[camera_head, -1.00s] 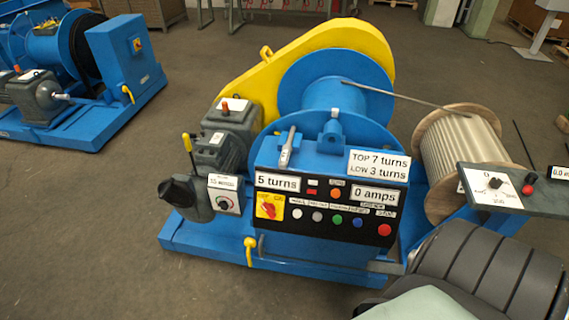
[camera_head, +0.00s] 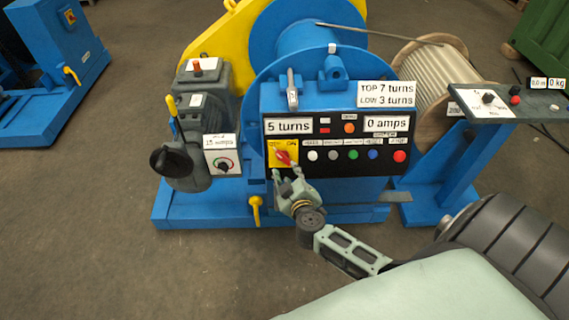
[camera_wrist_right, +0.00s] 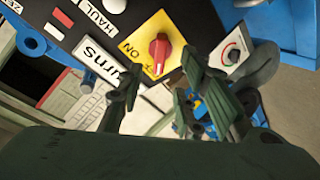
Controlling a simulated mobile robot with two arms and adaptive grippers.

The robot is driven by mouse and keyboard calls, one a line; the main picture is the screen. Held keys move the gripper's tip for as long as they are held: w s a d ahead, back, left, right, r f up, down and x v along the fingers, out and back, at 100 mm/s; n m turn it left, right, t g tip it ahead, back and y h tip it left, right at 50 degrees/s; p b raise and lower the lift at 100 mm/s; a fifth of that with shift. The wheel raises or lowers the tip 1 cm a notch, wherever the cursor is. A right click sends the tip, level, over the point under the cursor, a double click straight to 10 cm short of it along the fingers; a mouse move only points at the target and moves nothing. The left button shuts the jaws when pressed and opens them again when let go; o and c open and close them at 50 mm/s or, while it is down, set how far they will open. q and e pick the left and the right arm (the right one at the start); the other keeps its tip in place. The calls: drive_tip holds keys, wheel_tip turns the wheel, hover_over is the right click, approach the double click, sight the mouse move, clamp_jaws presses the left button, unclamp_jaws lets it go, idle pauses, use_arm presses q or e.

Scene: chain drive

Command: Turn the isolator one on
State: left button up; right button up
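The isolator is a red rotary knob (camera_head: 283,157) on a yellow plate at the left end of the black control panel (camera_head: 330,166). In the right wrist view, the red knob (camera_wrist_right: 159,53) stands upright in the picture on its yellow plate, with "ON" readable at its left. My right gripper (camera_head: 289,174) is just below and in front of the knob. Its fingers (camera_wrist_right: 165,90) are spread apart with nothing between them, and the knob lies beyond the fingertips. I see no contact. My left gripper is not in view.
The panel has several coloured buttons right of the knob and a "5 turns" display (camera_head: 289,126) above it. A small white dial box (camera_head: 222,154) is at the left. A yellow lever (camera_head: 256,211) hangs below. A control desk (camera_head: 500,108) stands at the right.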

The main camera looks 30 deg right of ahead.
sight(284, 160)
drive_tip(key=b+x, duration=0.2)
drive_tip(key=x, duration=0.5)
drive_tip(key=shift+f, duration=0.15)
drive_tip(key=shift+w, duration=0.3)
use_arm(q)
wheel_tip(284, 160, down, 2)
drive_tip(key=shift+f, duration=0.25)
use_arm(e)
drive_tip(key=shift+c, duration=0.4)
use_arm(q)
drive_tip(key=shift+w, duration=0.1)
use_arm(e)
clamp_jaws()
